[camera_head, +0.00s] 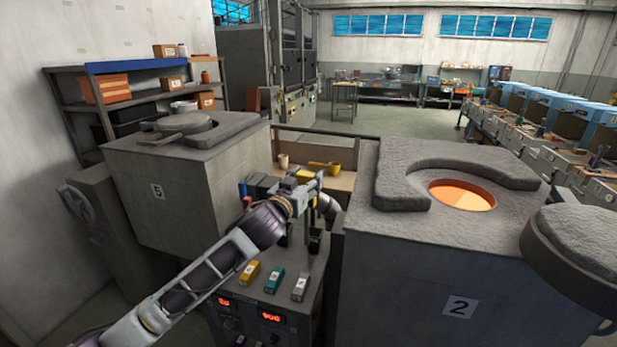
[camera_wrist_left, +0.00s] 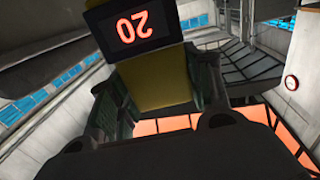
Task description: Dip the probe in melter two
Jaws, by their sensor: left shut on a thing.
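Melter two (camera_head: 459,307) is the large grey block at the right with a "2" plate. Its round mouth (camera_head: 462,195) is uncovered and glows orange, and its thick round lid (camera_head: 575,245) is swung out to the right. My left gripper (camera_head: 318,185) is left of melter two, apart from the mouth and above the control stand. In the left wrist view it is shut on the probe (camera_wrist_left: 157,80), a yellow body with a dark display (camera_wrist_left: 131,28) reading 20 upside down. The probe's lower end is hidden. My right gripper is not in view.

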